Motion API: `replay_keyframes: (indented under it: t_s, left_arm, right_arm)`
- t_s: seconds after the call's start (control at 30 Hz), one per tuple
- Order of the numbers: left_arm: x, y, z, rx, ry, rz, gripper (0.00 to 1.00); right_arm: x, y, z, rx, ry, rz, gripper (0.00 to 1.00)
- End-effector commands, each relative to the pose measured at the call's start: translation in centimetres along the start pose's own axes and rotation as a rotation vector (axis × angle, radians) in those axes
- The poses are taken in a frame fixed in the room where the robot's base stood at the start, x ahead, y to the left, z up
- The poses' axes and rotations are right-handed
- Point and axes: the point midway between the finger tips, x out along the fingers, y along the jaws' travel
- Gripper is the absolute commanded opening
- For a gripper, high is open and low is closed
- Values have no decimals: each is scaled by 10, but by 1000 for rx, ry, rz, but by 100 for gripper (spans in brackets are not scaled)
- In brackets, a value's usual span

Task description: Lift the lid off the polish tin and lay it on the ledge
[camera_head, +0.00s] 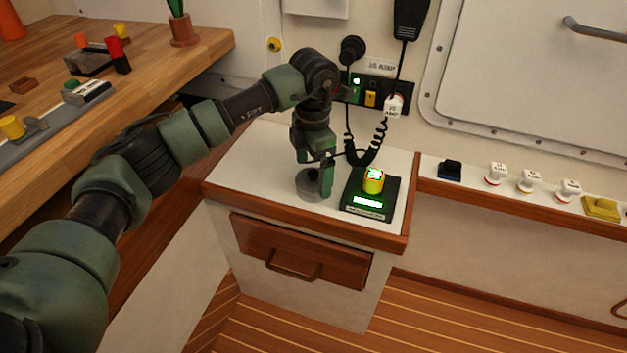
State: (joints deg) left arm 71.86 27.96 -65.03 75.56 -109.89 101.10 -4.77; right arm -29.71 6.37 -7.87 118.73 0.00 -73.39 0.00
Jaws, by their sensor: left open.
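A low grey round object (309,189), which looks like the tin, sits on the white top of the small cabinet. My left gripper (325,182) points down right at it, with its green finger in front of its right side. The gripper is open; I cannot tell whether it touches the tin. The lid cannot be told apart from the tin at this size. The ledge (470,182) runs along the wall at the right, white with a wooden front edge. My right gripper is out of view.
A black scale (384,203) with a lit green display bears a yellow cylinder (373,181), close right of my gripper. A coiled cord (366,155) hangs behind. The ledge holds a dark block (450,170), several white-topped pieces and a yellow block (601,208), with gaps between. A wooden workbench (150,70) stands left.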

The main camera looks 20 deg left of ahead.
Motion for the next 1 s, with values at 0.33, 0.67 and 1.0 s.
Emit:
replay_keyframes:
  t_s: [0.33, 0.67, 1.0]
  left_arm:
    - [10, 0, 0, 1, -1, 0, 100]
    - [9, 0, 0, 1, -1, 0, 35]
    - [-2, 0, 1, 1, -3, 1, 35]
  right_arm:
    - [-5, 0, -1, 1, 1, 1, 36]
    - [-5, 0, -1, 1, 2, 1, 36]
    - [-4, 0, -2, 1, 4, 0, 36]
